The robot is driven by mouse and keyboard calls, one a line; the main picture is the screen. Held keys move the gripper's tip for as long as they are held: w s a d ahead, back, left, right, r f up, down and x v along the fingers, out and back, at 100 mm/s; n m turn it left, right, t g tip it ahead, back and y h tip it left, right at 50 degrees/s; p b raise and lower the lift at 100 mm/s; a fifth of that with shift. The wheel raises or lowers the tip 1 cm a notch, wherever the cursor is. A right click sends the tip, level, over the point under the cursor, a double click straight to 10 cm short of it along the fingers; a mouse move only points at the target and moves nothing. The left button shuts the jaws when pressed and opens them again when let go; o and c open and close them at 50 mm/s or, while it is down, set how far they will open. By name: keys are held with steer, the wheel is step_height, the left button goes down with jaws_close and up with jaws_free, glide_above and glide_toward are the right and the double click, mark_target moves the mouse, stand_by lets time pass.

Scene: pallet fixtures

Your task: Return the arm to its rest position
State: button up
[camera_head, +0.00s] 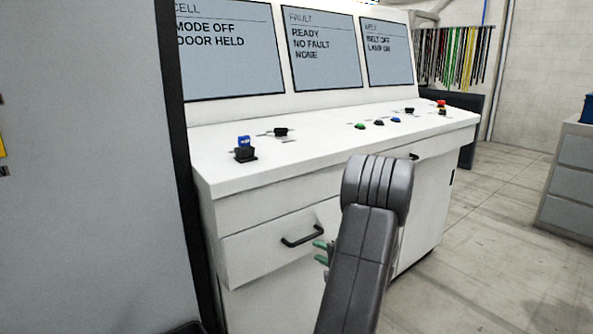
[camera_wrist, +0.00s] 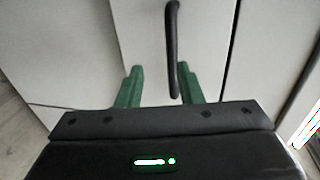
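My arm (camera_head: 368,225) rises in front of the white console in the head view, bent at a dark grey joint. My gripper (camera_head: 320,251) shows only as green fingertips left of the arm, close to the right end of a black drawer handle (camera_head: 302,236). In the wrist view my gripper (camera_wrist: 158,76) has its two green fingers apart, with no object clamped between them. The handle (camera_wrist: 172,45) appears in line with the gap, nearer the right finger. Whether it touches a finger I cannot tell.
The white console (camera_head: 300,160) carries buttons, a dark block with a blue part (camera_head: 245,149), and screens above. A grey panel (camera_head: 80,170) stands close on the left. Open floor (camera_head: 500,220) lies to the right, before a grey drawer cabinet (camera_head: 572,180). Coloured cables (camera_head: 455,55) hang behind.

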steer(key=f+p+v, duration=0.1)
steer(key=p+v, duration=0.1)
steer(key=v, duration=1.1)
steer(key=f+p+v, duration=0.1)
steer(key=p+v, duration=0.2)
steer(key=v, duration=1)
steer(key=shift+s+f, duration=0.3)
steer(key=shift+f, duration=0.1)
steer(key=shift+d, duration=0.1)
